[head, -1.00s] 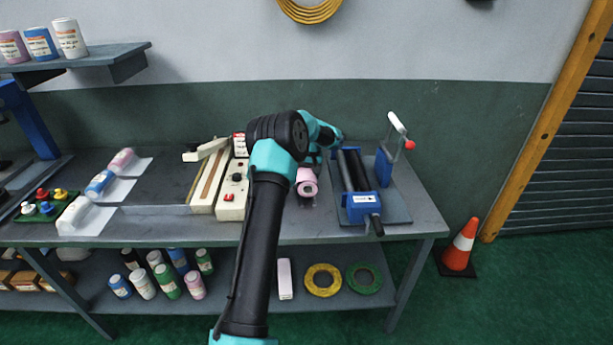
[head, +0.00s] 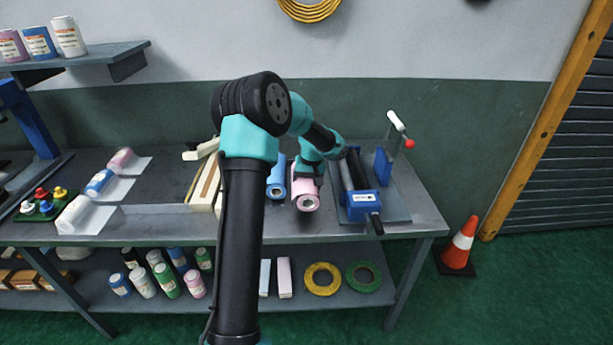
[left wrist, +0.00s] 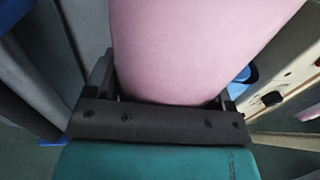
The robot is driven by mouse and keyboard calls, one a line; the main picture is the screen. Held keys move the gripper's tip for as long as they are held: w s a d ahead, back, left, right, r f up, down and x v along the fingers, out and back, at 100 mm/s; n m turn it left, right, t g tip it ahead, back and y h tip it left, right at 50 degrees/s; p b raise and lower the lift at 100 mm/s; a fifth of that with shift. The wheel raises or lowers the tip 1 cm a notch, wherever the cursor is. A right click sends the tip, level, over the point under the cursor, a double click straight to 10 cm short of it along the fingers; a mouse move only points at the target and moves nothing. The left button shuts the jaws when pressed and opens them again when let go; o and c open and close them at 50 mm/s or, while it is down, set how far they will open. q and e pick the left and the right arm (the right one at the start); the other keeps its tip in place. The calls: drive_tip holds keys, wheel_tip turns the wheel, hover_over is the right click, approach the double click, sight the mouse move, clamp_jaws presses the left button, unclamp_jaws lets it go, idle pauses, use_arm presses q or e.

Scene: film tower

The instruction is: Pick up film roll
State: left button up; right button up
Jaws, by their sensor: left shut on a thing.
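A pink film roll (head: 306,199) lies lengthwise in the grasp of my left gripper (head: 308,178) at the middle right of the table, its round end with a dark hole facing the camera. In the left wrist view the pink roll (left wrist: 195,50) fills the space between the fingers, one on each side of it. The left gripper is shut on it. The roll looks raised a little above the tabletop, with dark shade below. My right gripper is not in view.
A blue roller device (head: 363,198) with a handle stands close to the right of the pink roll. A cream sealer machine (head: 203,190) stands left, partly hidden by my arm. Table space in front of the roll is narrow. An orange cone (head: 461,246) stands on the floor.

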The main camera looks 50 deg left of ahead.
sight(309, 183)
use_arm(q)
drive_tip(key=shift+s+d+r, duration=0.15)
drive_tip(key=shift+s+d, duration=0.6)
drive_tip(key=shift+d, duration=0.1)
drive_tip(key=shift+s+d+r, duration=0.1)
drive_tip(key=shift+s+d, duration=0.65)
drive_tip(key=shift+d, duration=0.1)
